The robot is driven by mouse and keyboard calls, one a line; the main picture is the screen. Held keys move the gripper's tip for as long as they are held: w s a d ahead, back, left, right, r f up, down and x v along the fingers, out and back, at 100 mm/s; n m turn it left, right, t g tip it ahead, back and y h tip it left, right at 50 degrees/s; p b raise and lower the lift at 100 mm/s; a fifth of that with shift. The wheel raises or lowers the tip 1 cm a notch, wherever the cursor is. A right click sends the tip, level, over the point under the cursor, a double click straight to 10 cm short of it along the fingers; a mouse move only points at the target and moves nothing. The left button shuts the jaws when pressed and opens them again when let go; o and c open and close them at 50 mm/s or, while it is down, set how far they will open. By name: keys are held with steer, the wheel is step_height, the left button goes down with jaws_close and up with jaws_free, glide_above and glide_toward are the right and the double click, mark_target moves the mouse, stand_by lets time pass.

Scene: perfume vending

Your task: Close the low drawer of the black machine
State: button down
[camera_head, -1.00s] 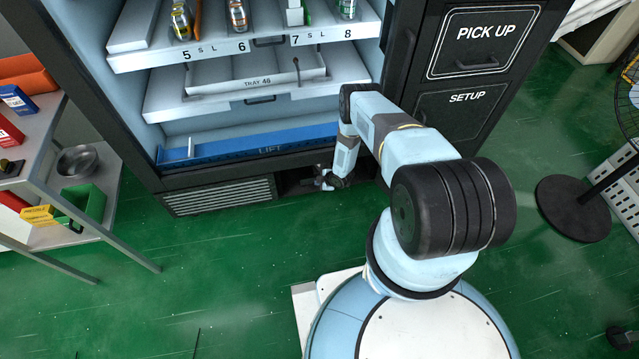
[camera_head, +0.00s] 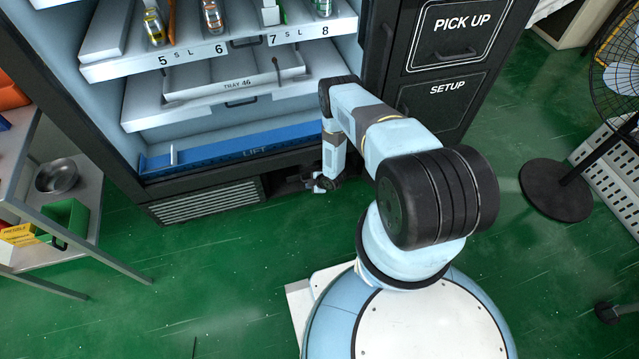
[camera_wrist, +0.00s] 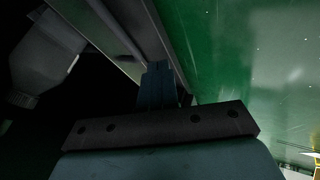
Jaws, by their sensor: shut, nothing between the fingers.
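The black machine (camera_head: 385,40) is a tall vending cabinet with an open, lit front. At its foot, right of a vent grille (camera_head: 208,201), is a dark low recess (camera_head: 283,184). I cannot tell the low drawer's outline or how far it stands out, since the area is dark and partly behind my arm. My gripper (camera_head: 320,185) is down at floor level in front of this recess. In the wrist view my gripper (camera_wrist: 158,85) is shut and empty, its fingertips at or very near a long grey edge (camera_wrist: 130,45). I cannot tell if they touch it.
PICK UP (camera_head: 461,38) and SETUP (camera_head: 440,105) panels are on the machine's right side. Shelves and a blue LIFT bar (camera_head: 240,152) are above the recess. A metal rack (camera_head: 85,215) stands left, a fan base (camera_head: 555,190) right.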

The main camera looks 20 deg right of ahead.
steer(key=v, duration=0.9)
steer(key=shift+w+d, duration=0.15)
steer(key=shift+d, duration=0.05)
